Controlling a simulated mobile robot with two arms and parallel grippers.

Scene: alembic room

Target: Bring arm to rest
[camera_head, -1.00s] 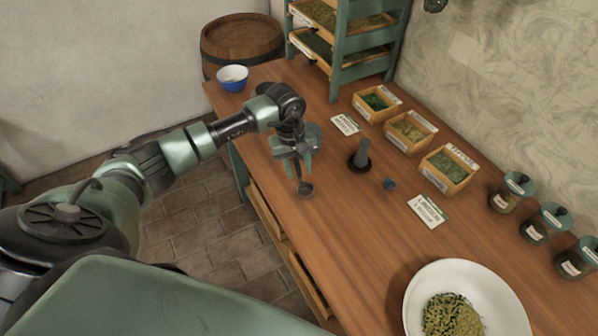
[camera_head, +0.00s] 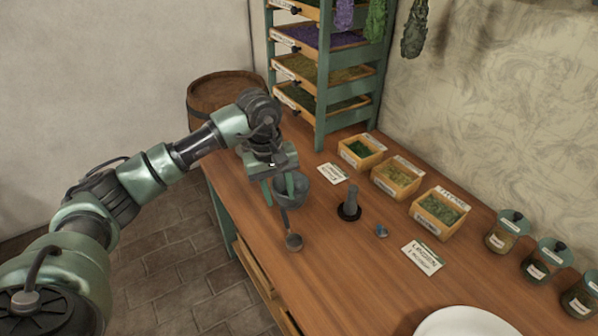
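My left gripper (camera_head: 279,188) hangs pointing down above the wooden table (camera_head: 340,275), near its left edge. Its two green fingers are apart, with nothing visible held between them. My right gripper is out of view.
A dark pestle-like piece (camera_head: 349,205) and a small blue-grey item (camera_head: 382,231) stand right of the gripper. Label cards, herb boxes (camera_head: 396,180), lidded jars (camera_head: 507,232) and a white plate (camera_head: 465,322) lie further right. A green shelf (camera_head: 320,100) and a barrel (camera_head: 215,95) are behind.

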